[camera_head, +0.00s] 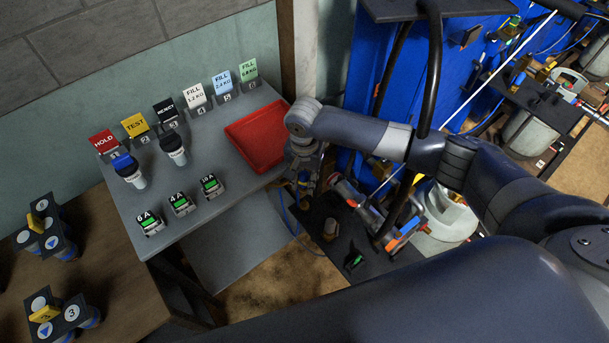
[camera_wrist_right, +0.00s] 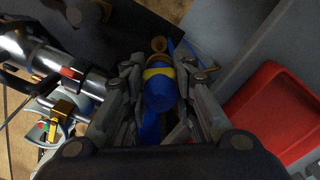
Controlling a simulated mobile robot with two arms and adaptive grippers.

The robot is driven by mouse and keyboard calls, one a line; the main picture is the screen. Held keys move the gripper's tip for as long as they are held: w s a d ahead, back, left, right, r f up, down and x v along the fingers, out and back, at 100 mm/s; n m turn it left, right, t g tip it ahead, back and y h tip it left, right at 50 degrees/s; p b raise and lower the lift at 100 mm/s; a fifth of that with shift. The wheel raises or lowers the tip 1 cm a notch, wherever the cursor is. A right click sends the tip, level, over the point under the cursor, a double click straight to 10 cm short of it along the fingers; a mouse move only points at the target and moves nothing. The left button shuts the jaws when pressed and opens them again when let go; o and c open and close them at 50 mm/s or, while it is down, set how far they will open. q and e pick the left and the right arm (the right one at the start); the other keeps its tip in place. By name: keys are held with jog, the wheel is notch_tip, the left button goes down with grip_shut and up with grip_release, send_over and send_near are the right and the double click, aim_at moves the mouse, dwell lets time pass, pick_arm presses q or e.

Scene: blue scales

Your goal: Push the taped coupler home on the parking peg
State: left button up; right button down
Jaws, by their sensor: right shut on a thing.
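The blue coupler (camera_wrist_right: 160,95) with a yellow tape band (camera_wrist_right: 158,74) is between the fingers of my right gripper (camera_wrist_right: 160,70), which is shut on it. A brass-coloured round piece (camera_wrist_right: 159,46) shows just beyond the tape; I cannot tell whether it is the coupler's end or the parking peg. In the head view my right gripper (camera_head: 305,180) hangs down between the grey bench and the dark shelf, and the coupler is mostly hidden there. How far the coupler sits on a peg cannot be seen. My left gripper is not in view.
A red tray (camera_head: 262,136) lies on the grey bench (camera_head: 225,155), close to my right wrist. The bench also holds tag cards and several small parts. A dark shelf (camera_head: 330,222) with metal fittings and a blue panel (camera_head: 367,75) stand beside the gripper.

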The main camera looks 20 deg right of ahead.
jog(key=b, duration=0.2)
send_over(304, 201)
jog(key=shift+f, duration=2.65)
jog(key=shift+p, duration=0.6)
jog(key=shift+p, duration=0.45)
jog(key=shift+p, duration=0.4)
jog(key=shift+f+b, duration=0.75)
jog(key=shift+f, duration=0.75)
jog(key=shift+r, duration=0.15)
